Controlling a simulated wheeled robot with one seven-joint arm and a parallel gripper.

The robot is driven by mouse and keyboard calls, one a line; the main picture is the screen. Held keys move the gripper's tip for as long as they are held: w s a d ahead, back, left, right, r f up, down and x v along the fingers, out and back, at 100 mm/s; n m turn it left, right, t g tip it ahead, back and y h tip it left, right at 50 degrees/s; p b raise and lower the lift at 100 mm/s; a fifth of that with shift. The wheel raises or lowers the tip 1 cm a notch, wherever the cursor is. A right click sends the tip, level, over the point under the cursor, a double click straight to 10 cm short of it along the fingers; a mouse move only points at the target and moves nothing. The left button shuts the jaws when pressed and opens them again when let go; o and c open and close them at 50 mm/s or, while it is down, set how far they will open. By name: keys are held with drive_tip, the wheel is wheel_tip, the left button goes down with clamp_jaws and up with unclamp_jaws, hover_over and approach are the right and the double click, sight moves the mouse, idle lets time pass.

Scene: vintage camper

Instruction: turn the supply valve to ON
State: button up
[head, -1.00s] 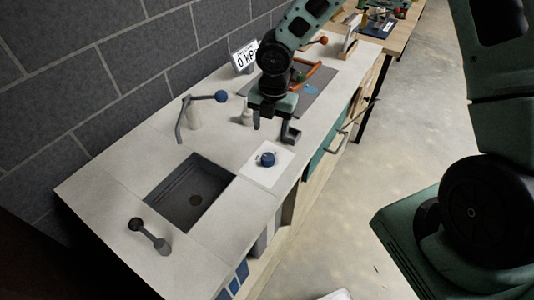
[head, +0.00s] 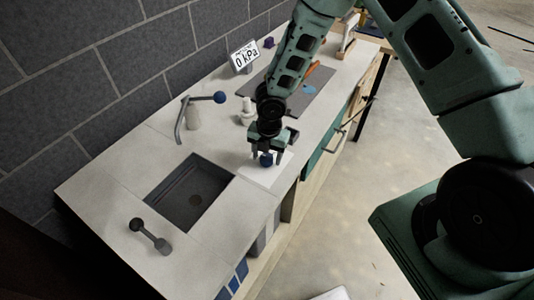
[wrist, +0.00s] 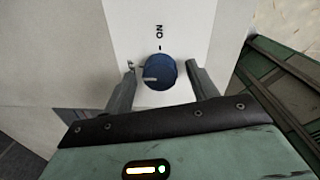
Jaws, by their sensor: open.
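The supply valve is a round blue knob (wrist: 161,72) on a white plate (wrist: 186,20), which also shows on the counter in the head view (head: 276,178). In the wrist view its pale pointer line points left. My gripper (wrist: 161,70) is open, pointing down, with one finger on each side of the knob. I cannot tell whether the fingers touch it. In the head view my gripper (head: 266,158) hides part of the knob (head: 266,160).
A display (head: 244,57) at the wall reads 0 kPa. A sink (head: 191,194) lies left of the plate. A blue-tipped lever tap (head: 197,111) and a small white fitting (head: 247,113) stand behind. A grey knobbed handle (head: 149,236) is at front left.

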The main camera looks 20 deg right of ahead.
drive_tip(key=c, duration=1)
drive_tip(key=m+b, duration=0.2)
drive_tip(key=m, duration=0.1)
drive_tip(key=shift+f+b, duration=0.1)
drive_tip(key=shift+b, duration=0.2)
drive_tip(key=m+b, duration=0.3)
drive_tip(key=m, duration=0.2)
drive_tip(key=shift+a, duration=0.1)
drive_tip(key=m+b, duration=0.3)
drive_tip(key=m, duration=0.2)
drive_tip(key=shift+m+h, duration=0.3)
drive_tip(key=shift+m, duration=0.1)
drive_tip(key=shift+m+b, duration=0.75)
drive_tip(key=shift+m, duration=1.25)
